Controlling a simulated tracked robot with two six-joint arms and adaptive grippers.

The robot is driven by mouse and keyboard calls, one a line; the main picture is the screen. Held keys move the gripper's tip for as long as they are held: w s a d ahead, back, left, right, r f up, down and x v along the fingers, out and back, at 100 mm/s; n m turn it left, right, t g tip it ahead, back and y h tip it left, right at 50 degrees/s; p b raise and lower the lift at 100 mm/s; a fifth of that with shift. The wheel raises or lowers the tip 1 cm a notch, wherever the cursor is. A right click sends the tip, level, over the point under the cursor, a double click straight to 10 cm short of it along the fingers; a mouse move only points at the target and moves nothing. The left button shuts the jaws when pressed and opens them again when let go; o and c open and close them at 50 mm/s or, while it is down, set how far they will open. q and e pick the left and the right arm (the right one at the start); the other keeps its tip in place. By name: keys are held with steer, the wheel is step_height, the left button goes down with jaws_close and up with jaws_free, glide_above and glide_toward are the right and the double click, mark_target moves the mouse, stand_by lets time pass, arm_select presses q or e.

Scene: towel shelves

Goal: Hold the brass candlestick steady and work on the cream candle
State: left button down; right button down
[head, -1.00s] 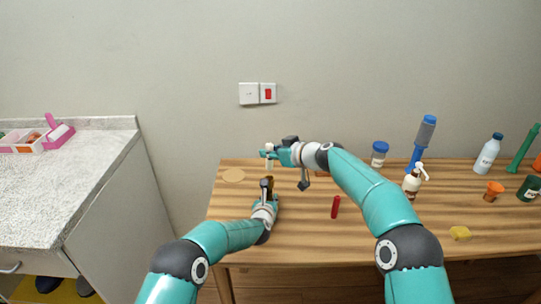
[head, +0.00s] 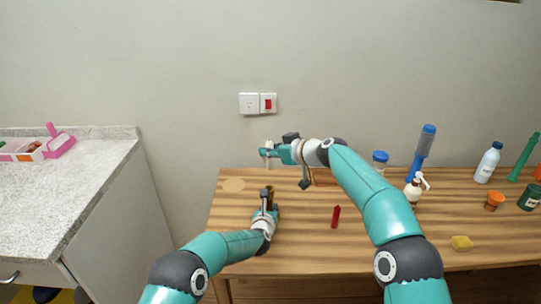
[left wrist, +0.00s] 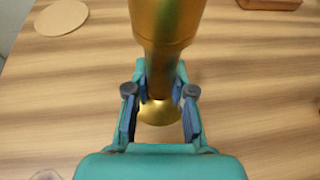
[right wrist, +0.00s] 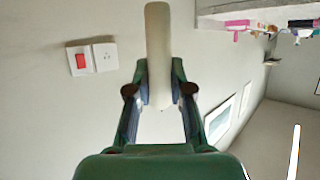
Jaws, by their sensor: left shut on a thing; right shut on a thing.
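The brass candlestick (head: 269,190) stands upright on the wooden table. My left gripper (head: 266,209) is shut around its stem. In the left wrist view the candlestick (left wrist: 167,40) rises between the fingers (left wrist: 160,95), with its round foot below them. The cream candle (head: 267,163) is held upright in my right gripper (head: 266,152), above the candlestick and apart from it. In the right wrist view the candle (right wrist: 158,45) is clasped between the fingers (right wrist: 160,88). The inside of the candlestick's top is not visible.
A red candle-like stick (head: 336,217) lies on the table to the right. A round tan disc (head: 233,185) lies at the back left. Bottles, an orange cup (head: 494,201) and a yellow sponge (head: 462,243) are farther right. A counter (head: 70,190) stands left.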

arm_select(q)
steer(key=shift+s+f, duration=0.25)
steer(key=shift+f, duration=0.45)
steer(key=c, duration=0.9)
jaws_free()
steer(key=shift+d, duration=0.1)
arm_select(e)
steer(key=shift+w, duration=0.1)
arm_select(q)
steer(key=v, duration=0.6)
steer(key=r+v, duration=0.1)
steer(key=v, duration=0.5)
steer(key=shift+w, duration=0.3)
steer(key=shift+w, duration=0.15)
steer(key=x, duration=1.1)
steer(key=shift+w+f, duration=0.25)
steer(key=shift+f, duration=0.05)
arm_select(e)
steer(key=shift+f, duration=0.55)
